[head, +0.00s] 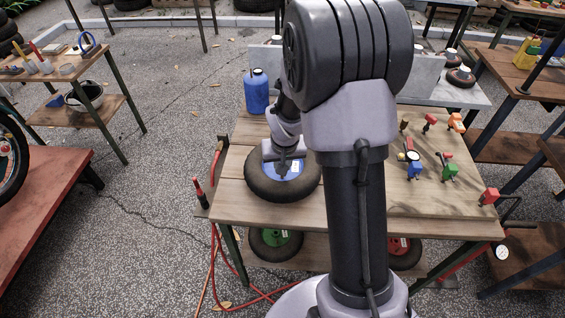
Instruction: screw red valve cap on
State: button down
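A wheel with a black tyre (258,186) and a blue hub (293,168) lies flat on the wooden cart top at its left side. My gripper (284,159) points down over the middle of this wheel, close to the hub. Its fingertips are small and partly hidden, so I cannot tell whether they are open or shut, or whether they hold anything. I cannot make out a red valve cap or the valve stem of this wheel.
A blue bottle (257,92) stands behind the wheel. A gauge (412,156) and several small coloured fittings, including a green one (449,172), lie on the right half of the cart top (400,215). A red hose (213,245) hangs at the left. My arm blocks the middle.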

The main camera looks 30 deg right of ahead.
jog(key=shift+f, duration=0.1)
jog(key=shift+f+m+b, duration=0.15)
jog(key=shift+m+b, duration=0.15)
jog(key=shift+b, duration=0.3)
jog(key=m+b, duration=0.2)
jog(key=b, duration=0.1)
jog(key=shift+a+h, duration=0.1)
jog(key=shift+h, duration=0.3)
jog(key=shift+s+m+b, duration=0.1)
jog(key=shift+m+b, duration=0.2)
jog(key=shift+b, duration=0.3)
jog(key=shift+g, duration=0.3)
jog(key=shift+f+m+b, duration=0.1)
jog(key=shift+m+b, duration=0.2)
jog(key=shift+b, duration=0.3)
jog(key=shift+a+m+g+h+b, duration=0.1)
jog(key=shift+m+g+h+b, duration=0.2)
jog(key=shift+m+b, duration=0.85)
jog(key=shift+r, duration=0.2)
